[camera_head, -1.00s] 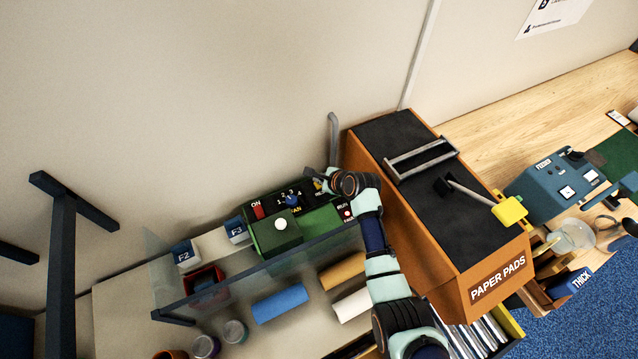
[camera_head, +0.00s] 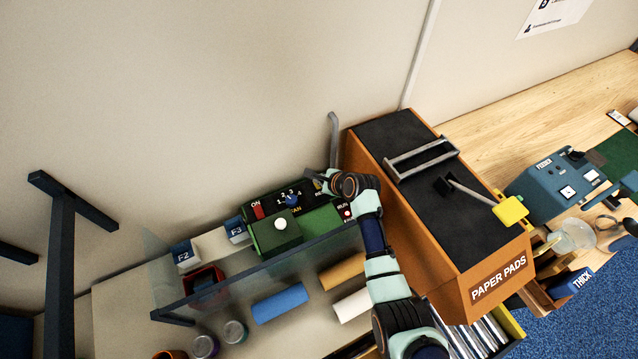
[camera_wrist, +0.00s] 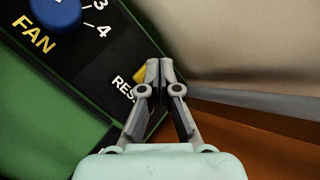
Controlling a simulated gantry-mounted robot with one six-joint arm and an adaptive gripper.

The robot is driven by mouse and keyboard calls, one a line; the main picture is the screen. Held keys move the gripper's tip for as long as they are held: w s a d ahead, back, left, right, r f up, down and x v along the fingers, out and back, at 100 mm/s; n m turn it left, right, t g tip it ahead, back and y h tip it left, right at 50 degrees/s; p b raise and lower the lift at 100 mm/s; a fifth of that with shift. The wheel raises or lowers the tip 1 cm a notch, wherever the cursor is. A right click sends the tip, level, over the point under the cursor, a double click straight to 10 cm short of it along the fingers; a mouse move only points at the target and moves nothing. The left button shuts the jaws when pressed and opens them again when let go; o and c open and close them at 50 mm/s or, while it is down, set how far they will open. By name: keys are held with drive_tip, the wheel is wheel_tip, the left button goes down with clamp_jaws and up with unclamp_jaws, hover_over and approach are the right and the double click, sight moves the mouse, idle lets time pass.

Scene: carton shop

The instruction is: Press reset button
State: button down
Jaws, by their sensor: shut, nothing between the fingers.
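The green machine (camera_head: 312,221) with a black control panel stands behind a clear guard. The panel carries a red ON switch (camera_head: 258,212), a blue FAN knob (camera_head: 291,200) and lettering on its right. In the wrist view the blue knob (camera_wrist: 55,14) is at the upper left, and a yellow button (camera_wrist: 140,76) sits beside the partly hidden label "RES". My gripper (camera_wrist: 159,64) is shut and empty, its fingertips right beside the yellow button and overlapping it in view. I cannot tell whether they touch it.
The orange PAPER PADS box (camera_head: 483,265) stands close to the right of my arm. The clear guard (camera_head: 160,262) runs in front of the machine. Blue (camera_head: 280,304) and tan (camera_head: 343,272) rolls lie before it. A grey pipe (camera_head: 334,135) rises behind.

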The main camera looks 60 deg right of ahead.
drive_tip(key=shift+f, duration=0.5)
idle(0.4)
drive_tip(key=shift+r, duration=0.1)
drive_tip(key=shift+r+p, duration=0.75)
drive_tip(key=shift+r, duration=0.05)
wheel_tip(320, 180, up, 5)
drive_tip(key=p, duration=0.5)
drive_tip(key=shift+r, duration=0.1)
idle(0.9)
